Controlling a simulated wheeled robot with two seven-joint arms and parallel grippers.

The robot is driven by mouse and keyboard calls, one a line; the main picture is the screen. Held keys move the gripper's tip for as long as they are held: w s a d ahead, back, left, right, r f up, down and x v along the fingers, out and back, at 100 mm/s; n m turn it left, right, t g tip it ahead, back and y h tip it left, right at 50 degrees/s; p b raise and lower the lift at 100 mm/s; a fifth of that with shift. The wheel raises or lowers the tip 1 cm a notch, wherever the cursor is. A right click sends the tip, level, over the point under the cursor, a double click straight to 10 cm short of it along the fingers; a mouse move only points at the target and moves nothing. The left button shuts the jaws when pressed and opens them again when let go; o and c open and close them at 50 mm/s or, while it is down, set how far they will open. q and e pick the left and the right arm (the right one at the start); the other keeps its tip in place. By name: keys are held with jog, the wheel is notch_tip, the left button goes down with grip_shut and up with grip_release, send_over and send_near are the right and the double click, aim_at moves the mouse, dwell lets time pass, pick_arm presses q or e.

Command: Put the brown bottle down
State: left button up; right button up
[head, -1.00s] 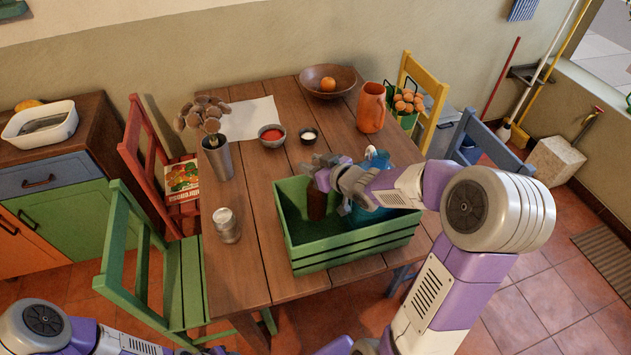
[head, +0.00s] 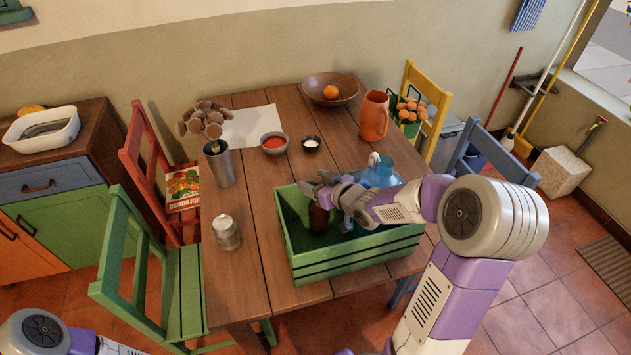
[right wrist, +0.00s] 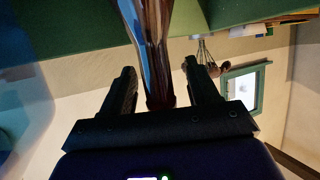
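The brown bottle (head: 318,218) stands roughly upright inside the green crate (head: 355,262), in its left part. My right gripper (head: 322,186) is at the bottle's top, inside the crate's outline. In the right wrist view the bottle (right wrist: 154,40) runs between the two fingers (right wrist: 163,88), with a gap visible on each side, so the gripper looks open around the neck. The bottle's base is hidden by the crate wall. My left arm shows at the bottom left of the head view; its gripper is out of the picture.
A blue jug (head: 380,172) stands in or behind the crate's right part, partly hidden by my right arm. A metal can (head: 227,233) and a vase of dried flowers (head: 219,165) are left of the crate. Small bowls (head: 273,143) and an orange pitcher (head: 374,115) stand behind it.

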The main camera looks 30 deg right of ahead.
jog(key=shift+r, duration=0.1)
jog(key=shift+s+d+r+p, duration=0.1)
jog(key=shift+s+r+p, duration=0.15)
jog(key=shift+p, duration=0.1)
jog(key=p+v, duration=0.4)
jog(key=v, duration=0.7)
jog(key=shift+s, duration=0.25)
